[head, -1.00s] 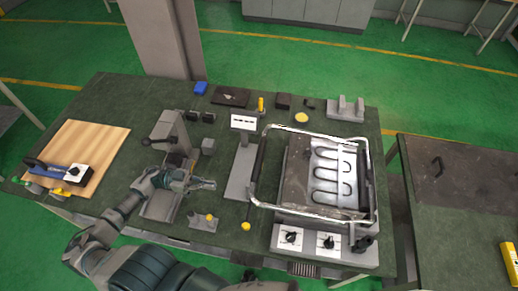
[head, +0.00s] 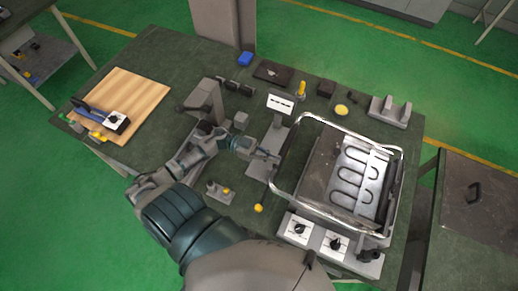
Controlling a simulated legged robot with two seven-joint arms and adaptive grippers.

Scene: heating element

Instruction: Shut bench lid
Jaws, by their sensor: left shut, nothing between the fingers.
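The bench device holds a flat tray with a dark looped heating element (head: 357,178) exposed to view. A bright tubular frame (head: 388,145) surrounds it, with its left side towards my gripper. A dark flat panel (head: 320,167) lies beside the element inside the frame. I cannot tell which part is the lid. My left gripper (head: 272,157) is shut and empty, just left of the frame's left side; I cannot tell whether it touches. My left arm reaches across the bench from the lower left. My right gripper is not in view.
The green bench (head: 165,65) carries a grey post fixture (head: 208,98), a white-labelled stand (head: 280,104) and a wooden board (head: 122,103). Two knob panels (head: 299,229) sit in front of the device. Another bench with a dark handled panel (head: 480,205) stands at right.

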